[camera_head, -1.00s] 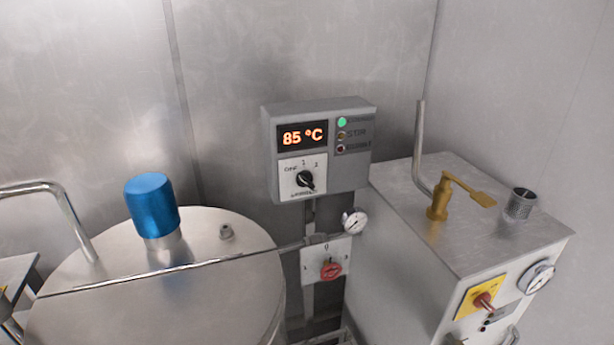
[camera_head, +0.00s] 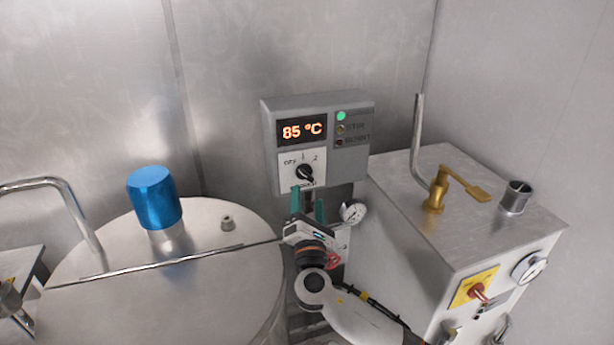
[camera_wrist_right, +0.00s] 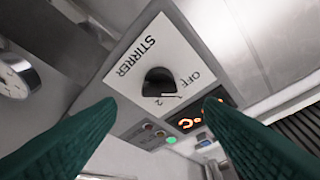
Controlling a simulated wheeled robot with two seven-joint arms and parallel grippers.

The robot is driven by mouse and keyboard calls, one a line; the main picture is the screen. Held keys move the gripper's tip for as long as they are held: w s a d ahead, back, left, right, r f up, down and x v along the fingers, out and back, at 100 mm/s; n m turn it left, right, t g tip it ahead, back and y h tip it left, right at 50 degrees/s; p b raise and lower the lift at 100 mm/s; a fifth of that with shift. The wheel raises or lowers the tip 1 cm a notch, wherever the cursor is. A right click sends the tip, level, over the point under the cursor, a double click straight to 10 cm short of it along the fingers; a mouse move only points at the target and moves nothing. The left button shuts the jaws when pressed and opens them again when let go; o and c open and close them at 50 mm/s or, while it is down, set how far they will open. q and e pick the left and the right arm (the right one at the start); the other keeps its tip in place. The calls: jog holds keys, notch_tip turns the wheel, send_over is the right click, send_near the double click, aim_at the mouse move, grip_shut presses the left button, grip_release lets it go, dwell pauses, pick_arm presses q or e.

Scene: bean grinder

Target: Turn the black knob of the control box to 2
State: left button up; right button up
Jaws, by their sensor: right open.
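The grey control box (camera_head: 270,150) is on the back wall, with a lit 85 °C display (camera_head: 302,131). Its black knob (camera_head: 305,173) sits on a white plate marked OFF, 1 and 2; I cannot tell exactly which mark it points at. My right gripper (camera_head: 308,204) is just below the knob, its green fingers open, apart and pointing up toward it. In the right wrist view, the black knob (camera_wrist_right: 158,80) on the STIRRER plate (camera_wrist_right: 140,50) shows between and beyond the two open fingers (camera_wrist_right: 160,108). Nothing is held. My left gripper is not in view.
A round steel vessel (camera_head: 215,285) with a blue cap (camera_head: 154,198) stands at the left. A steel machine (camera_head: 480,225) with a brass lever (camera_head: 440,185) stands at the right. A pressure gauge (camera_head: 353,212) and red switch (camera_head: 334,260) sit close behind my right arm.

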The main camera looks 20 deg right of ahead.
aim_at(307, 179)
jog(key=p+x, duration=0.1)
jog(key=x, duration=0.5)
jog(key=shift+w, duration=0.4)
jog(key=shift+d, duration=0.15)
jog(key=c, duration=1)
